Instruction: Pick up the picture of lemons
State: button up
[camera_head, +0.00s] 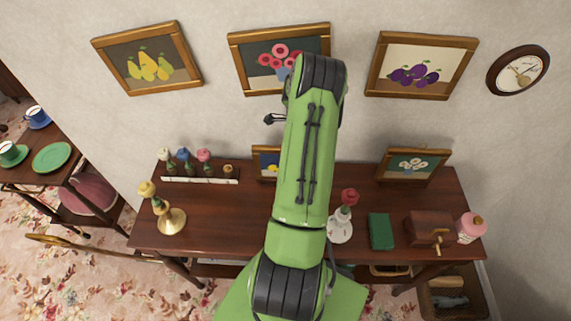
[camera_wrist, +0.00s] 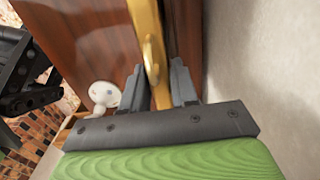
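A small gold-framed picture (camera_head: 262,151) stands on the dark table against the wall, mostly hidden behind my arm in the head view. A blue ground with a yellow patch shows; it may be the lemons picture. In the wrist view a gold frame (camera_wrist: 148,35), seen edge-on, reaches down between the two fingers of my gripper (camera_wrist: 158,82). The fingers stand apart on either side of the frame with small gaps visible. In the head view my gripper is hidden behind my arm.
On the table (camera_head: 250,215) stand a white vase with a red flower (camera_head: 341,225), a green book (camera_head: 381,231), a wooden box (camera_head: 430,229), a flower rack (camera_head: 200,179) and a brass candlestick (camera_head: 171,220). Another small framed picture (camera_head: 413,164) leans right. The wall (camera_wrist: 245,60) is close beside my gripper.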

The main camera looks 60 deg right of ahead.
grip_shut()
notch_tip(320, 180, up, 10)
jog(key=shift+r, duration=0.1)
dwell(1.1)
